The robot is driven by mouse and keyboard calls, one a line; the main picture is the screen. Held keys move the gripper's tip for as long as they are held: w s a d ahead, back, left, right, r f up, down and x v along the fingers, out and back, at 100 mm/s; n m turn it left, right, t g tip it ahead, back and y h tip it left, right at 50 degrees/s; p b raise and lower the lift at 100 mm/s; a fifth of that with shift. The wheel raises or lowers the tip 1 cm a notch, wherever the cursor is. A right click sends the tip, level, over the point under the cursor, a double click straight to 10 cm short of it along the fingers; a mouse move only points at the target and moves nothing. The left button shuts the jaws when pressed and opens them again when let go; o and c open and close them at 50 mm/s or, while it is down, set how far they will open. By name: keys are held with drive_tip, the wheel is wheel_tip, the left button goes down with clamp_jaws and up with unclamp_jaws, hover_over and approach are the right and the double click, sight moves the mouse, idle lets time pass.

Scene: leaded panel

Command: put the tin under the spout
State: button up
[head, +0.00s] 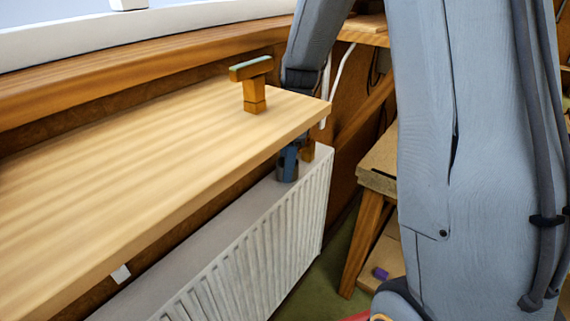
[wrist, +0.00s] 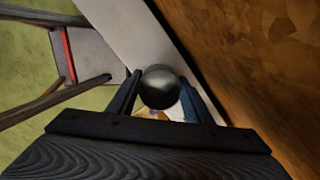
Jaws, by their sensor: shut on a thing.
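The tin (wrist: 160,84) is a dark, round, shiny thing between my two fingers in the wrist view. In the head view its dark side (head: 287,174) shows just below the wooden shelf's edge, at the radiator's top; I cannot tell whether it touches the radiator. My gripper (wrist: 160,98) is shut on the tin, one finger on each side. In the head view the blue fingers (head: 290,157) are partly hidden by the shelf. A wooden T-shaped piece with a greenish top (head: 252,82) stands on the shelf; it may be the spout, but I cannot tell for sure.
The pale wooden shelf (head: 130,160) overhangs the white ribbed radiator (head: 255,250). In the wrist view a wooden wall (wrist: 250,50) lies close on the right, and a chair (wrist: 95,60) stands on green floor at left. A wooden bench (head: 380,180) is right of the radiator.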

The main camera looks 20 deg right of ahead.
drive_tip(key=shift+w+a+f+p, duration=0.15)
drive_tip(key=shift+f+p, duration=0.15)
drive_tip(key=shift+f, duration=0.15)
drive_tip(key=shift+f, duration=0.1)
drive_tip(key=o, duration=1.1)
drive_tip(key=shift+c, duration=0.2)
wheel_tip(320, 180, up, 12)
drive_tip(key=d+b, duration=0.1)
drive_tip(key=b, duration=0.2)
drive_tip(key=shift+d, duration=0.25)
drive_tip(key=f+p, duration=0.1)
drive_tip(key=f, duration=0.3)
drive_tip(key=a+f+p, duration=0.1)
drive_tip(key=f, duration=0.2)
drive_tip(key=f+p, duration=0.1)
drive_tip(key=f, duration=0.3)
drive_tip(key=shift+a+f, duration=0.2)
drive_tip(key=shift+f, duration=0.15)
drive_tip(key=shift+d+r+b, duration=0.15)
drive_tip(key=shift+r+b, duration=0.3)
drive_tip(key=shift+b, duration=0.15)
drive_tip(key=shift+r, duration=0.75)
